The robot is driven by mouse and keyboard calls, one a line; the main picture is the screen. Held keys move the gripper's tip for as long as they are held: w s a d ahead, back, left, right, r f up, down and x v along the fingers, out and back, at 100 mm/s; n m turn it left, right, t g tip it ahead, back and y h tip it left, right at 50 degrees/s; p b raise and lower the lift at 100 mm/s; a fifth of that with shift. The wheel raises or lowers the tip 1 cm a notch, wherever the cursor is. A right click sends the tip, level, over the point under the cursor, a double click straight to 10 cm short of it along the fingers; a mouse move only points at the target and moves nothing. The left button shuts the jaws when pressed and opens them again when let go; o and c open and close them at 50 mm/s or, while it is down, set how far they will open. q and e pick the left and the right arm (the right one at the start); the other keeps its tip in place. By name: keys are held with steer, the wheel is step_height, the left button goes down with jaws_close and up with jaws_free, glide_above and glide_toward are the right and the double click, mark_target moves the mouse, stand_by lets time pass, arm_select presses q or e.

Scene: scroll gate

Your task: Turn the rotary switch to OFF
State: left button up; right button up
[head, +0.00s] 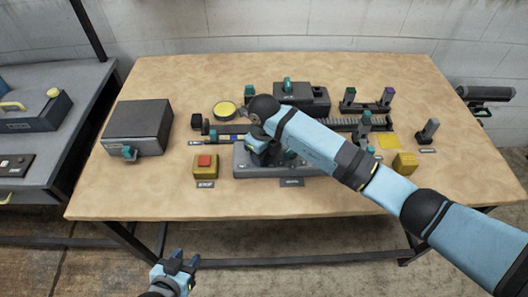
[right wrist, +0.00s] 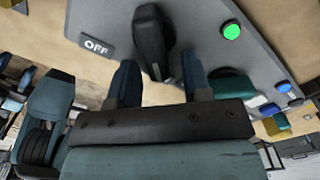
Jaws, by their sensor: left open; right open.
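The rotary switch (right wrist: 153,38) is a black elongated knob on a grey panel (right wrist: 205,22), which also shows in the head view (head: 243,164). A white mark shows at the knob's lower end. A dark OFF label (right wrist: 97,46) is on the panel left of the knob. My right gripper (right wrist: 160,68) is open, its fingers apart on either side of the knob's lower end; I cannot tell if they touch it. My left gripper (head: 176,264) is open and empty, in front of the table.
On the table (head: 110,190) are a yellow box with a red button (head: 205,163), a dark grey box (head: 139,125) and a yellow block (head: 405,163). The table's front strip is clear.

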jaws_close()
steer(key=shift+m, duration=0.3)
steer(key=m, duration=0.4)
steer(key=shift+s+a, duration=0.25)
steer(key=shift+a, duration=0.15)
steer(key=m, duration=0.2)
steer(key=a+m, duration=0.1)
steer(key=m, duration=0.2)
steer(key=shift+s+p, duration=0.1)
steer(key=shift+p, duration=0.2)
steer(key=m, duration=0.1)
steer(key=a+m, duration=0.1)
steer(key=m, duration=0.1)
steer(key=shift+w+a+m+p, duration=0.15)
steer(key=shift+m, duration=0.75)
steer(key=shift+w+a+m+p, duration=0.1)
steer(key=shift+m+p, duration=0.05)
steer(key=shift+m, duration=0.75)
steer(key=shift+w+a+m+p, duration=0.15)
steer(key=shift+m, duration=0.75)
